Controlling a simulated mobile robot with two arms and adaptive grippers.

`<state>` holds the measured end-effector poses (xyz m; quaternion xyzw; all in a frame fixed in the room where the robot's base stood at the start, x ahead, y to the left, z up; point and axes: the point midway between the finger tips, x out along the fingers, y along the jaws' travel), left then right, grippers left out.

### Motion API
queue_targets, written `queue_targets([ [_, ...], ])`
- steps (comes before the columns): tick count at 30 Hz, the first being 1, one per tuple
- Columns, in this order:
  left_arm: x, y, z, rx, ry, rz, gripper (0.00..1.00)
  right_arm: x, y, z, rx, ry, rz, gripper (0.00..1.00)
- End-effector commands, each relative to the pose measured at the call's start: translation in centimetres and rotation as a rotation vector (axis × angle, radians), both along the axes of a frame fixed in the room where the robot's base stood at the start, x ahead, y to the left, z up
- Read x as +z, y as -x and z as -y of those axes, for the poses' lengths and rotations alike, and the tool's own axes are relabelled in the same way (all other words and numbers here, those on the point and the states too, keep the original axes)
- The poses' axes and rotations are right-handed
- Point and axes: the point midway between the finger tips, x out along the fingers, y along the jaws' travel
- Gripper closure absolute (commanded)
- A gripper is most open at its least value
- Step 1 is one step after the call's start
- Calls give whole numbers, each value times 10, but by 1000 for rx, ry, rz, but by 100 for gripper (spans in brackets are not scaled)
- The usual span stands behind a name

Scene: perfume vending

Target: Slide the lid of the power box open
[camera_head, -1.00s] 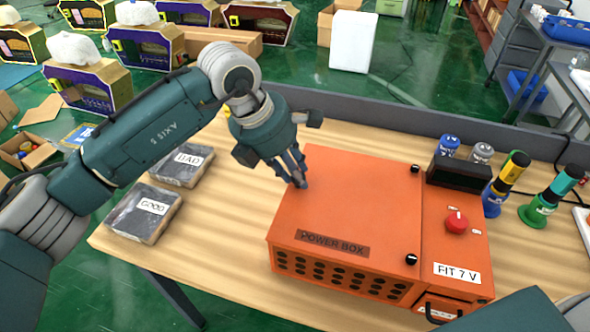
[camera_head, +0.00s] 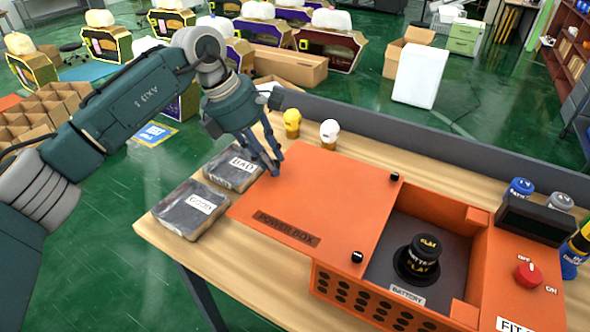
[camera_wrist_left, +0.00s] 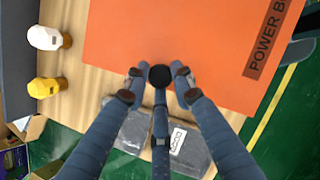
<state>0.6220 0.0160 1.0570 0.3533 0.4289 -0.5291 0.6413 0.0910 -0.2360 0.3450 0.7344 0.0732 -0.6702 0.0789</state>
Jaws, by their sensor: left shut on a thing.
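The orange power box (camera_head: 520,265) stands on the wooden table. Its flat orange lid (camera_head: 318,200), with the POWER BOX label, sits to the left, and its left part overhangs the box. The compartment on the right is uncovered and shows a black battery (camera_head: 420,258) standing upright. My left gripper (camera_head: 274,168) is shut at the lid's far left edge; in the left wrist view its fingertips (camera_wrist_left: 160,82) close around a dark round part at the edge of the lid (camera_wrist_left: 215,45). The exact grip is partly hidden by the fingers. My right gripper is out of view.
Two dark packs, labelled BAD (camera_head: 234,170) and GOOD (camera_head: 188,210), lie left of the lid, close to its edge. A yellow bulb (camera_head: 292,122) and a white bulb (camera_head: 329,133) stand behind it. A red switch (camera_head: 527,276) is on the box's right.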

Motion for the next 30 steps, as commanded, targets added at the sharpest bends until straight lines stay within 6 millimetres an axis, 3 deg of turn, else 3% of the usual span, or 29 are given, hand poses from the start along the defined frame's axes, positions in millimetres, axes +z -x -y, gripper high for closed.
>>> queue_targets([
  [6,3,-12,-15,2,4,5,100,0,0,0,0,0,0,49],
  [17,4,-13,-16,0,6,7,100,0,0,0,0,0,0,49],
  [18,4,-13,-16,0,6,7,72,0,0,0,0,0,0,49],
  [20,4,-13,-16,0,6,7,60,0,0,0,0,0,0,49],
  [30,3,-12,-17,0,3,3,57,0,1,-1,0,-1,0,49],
])
